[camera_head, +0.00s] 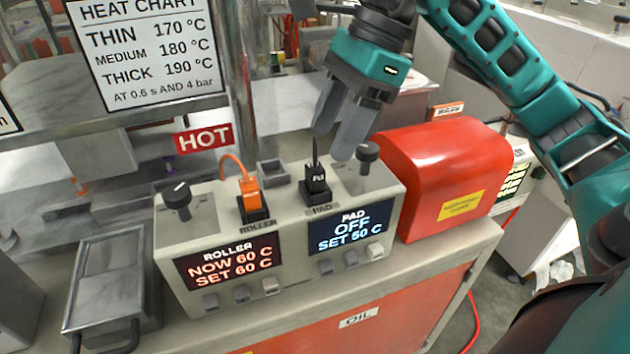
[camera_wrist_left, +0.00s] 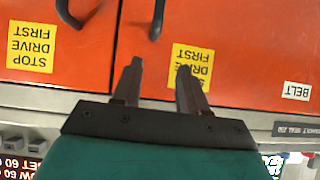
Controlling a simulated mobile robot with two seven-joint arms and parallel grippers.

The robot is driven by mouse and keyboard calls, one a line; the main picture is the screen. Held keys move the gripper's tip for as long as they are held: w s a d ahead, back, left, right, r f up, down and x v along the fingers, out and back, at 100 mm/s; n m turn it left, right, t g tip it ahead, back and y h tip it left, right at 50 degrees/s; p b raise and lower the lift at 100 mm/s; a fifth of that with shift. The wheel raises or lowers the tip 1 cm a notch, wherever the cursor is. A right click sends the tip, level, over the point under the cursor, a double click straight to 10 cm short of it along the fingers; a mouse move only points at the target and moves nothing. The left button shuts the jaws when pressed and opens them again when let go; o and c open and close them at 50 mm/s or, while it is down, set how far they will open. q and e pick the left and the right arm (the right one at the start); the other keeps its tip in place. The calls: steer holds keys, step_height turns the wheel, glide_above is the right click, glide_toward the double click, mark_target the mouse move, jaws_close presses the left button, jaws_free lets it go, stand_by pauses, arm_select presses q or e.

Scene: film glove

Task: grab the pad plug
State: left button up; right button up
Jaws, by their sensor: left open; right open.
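The black pad plug (camera_head: 316,182) stands upright in the socket marked PAD on top of the grey control box (camera_head: 285,213), its thin black cable rising from it. My right gripper (camera_head: 333,138) is open and empty, its fingers pointing down above and slightly right of the plug. In the picture the left finger comes close to the cable; I cannot tell whether they touch. My left gripper (camera_wrist_left: 159,66) shows only in the left wrist view, open and empty in front of orange cabinet doors (camera_wrist_left: 225,25).
An orange plug (camera_head: 249,190) with an orange cable sits in the ROLLER socket to the left. Dark knobs (camera_head: 178,198) (camera_head: 367,154) stand at both ends of the box. A red cover (camera_head: 440,165) stands close on the right, a metal tray (camera_head: 112,275) on the left.

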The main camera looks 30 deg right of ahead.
mark_target(316, 167)
steer(key=x, duration=0.5)
steer(key=shift+w+a+f, duration=0.1)
steer(key=shift+w+f, duration=0.05)
jaws_close()
stand_by(0.4)
